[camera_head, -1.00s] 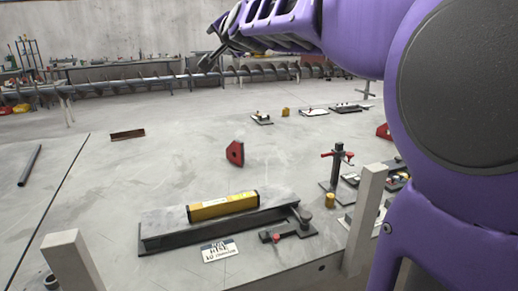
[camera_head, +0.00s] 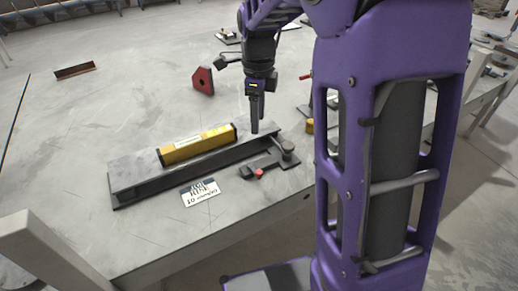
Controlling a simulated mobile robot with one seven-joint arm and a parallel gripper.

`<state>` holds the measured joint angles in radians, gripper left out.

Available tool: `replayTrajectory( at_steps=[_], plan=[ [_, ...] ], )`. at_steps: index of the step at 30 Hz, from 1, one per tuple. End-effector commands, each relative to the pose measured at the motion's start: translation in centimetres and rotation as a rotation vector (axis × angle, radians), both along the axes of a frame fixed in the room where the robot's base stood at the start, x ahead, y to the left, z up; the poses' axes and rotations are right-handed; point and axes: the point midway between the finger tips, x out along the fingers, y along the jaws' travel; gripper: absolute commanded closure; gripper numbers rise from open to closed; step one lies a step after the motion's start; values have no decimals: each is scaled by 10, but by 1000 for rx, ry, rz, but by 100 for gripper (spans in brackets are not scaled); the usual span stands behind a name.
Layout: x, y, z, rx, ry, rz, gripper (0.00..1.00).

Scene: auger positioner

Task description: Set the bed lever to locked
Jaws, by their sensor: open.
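The bed lever (camera_head: 265,166) is a dark low mechanism with a red knob (camera_head: 259,172) at its left end and a round dark post (camera_head: 287,147) at its right. It sits at the right front of a grey steel bed (camera_head: 143,185). A white label plate (camera_head: 200,193) lies to its left; its print is too small to read surely. My gripper (camera_head: 256,128) points down above the right end of the bed, behind the lever and apart from it. Its jaws are open and empty, though they look close together from this side.
A yellow level (camera_head: 197,144) lies on the bed. A red magnet-like block (camera_head: 203,81) and a brown angle piece (camera_head: 75,71) lie farther back. A yellow cylinder (camera_head: 309,126) stands right of the lever, partly hidden by my arm.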

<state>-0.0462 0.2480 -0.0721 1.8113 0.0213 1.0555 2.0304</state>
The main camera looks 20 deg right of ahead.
Motion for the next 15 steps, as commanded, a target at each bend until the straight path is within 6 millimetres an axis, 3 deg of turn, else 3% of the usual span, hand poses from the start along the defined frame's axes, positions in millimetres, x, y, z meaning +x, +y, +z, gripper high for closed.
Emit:
replayTrajectory(
  at_steps=[8,15],
  plan=[
    [-7,-2,-26,0,34,-32,41],
    [-7,-2,-78,0,34,-32,41]
  ],
)
